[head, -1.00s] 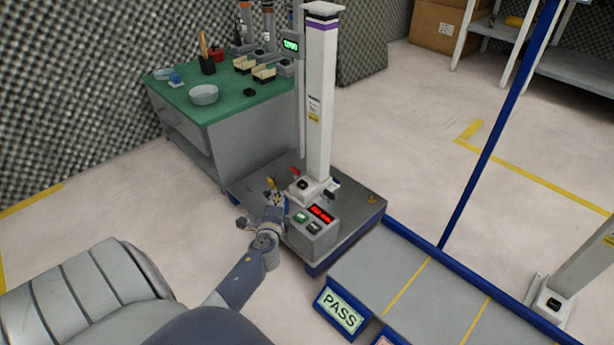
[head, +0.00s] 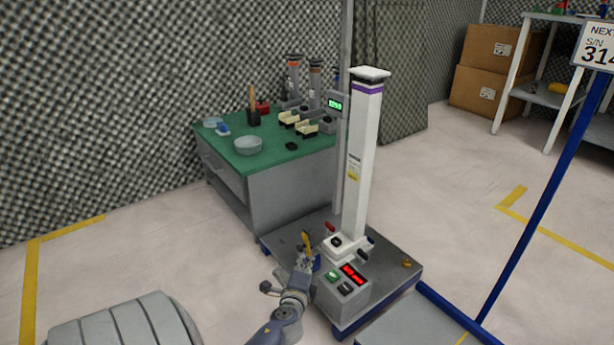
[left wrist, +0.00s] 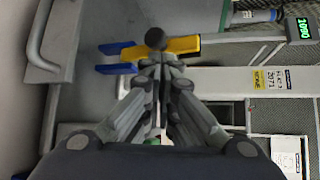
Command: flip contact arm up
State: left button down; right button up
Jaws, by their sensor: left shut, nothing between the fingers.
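A yellow arm-like part (head: 307,240), which I take to be the contact arm, stands at the left of the white column's foot. In the left wrist view the yellow part (left wrist: 183,46) lies across the picture, with a dark round knob (left wrist: 156,38) at its near side and two blue prongs (left wrist: 116,69) at its left. My left gripper (head: 304,259) is right beside it; its closed fingertips (left wrist: 160,60) are empty and sit just below the knob in that view. I cannot tell whether they touch. My right gripper is out of view.
The white column (head: 364,155) rises from a grey base plate (head: 395,280). A control box (head: 345,285) with a red display stands close to my left gripper. A green-topped bench (head: 270,150) with a bowl (head: 248,145) stands behind. A blue post (head: 540,210) is at the right.

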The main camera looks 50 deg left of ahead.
pick_arm(q)
jog(key=v, duration=0.8)
jog(key=shift+d, duration=0.35)
jog(key=shift+w+r, duration=0.1)
jog(key=shift+r, duration=0.05)
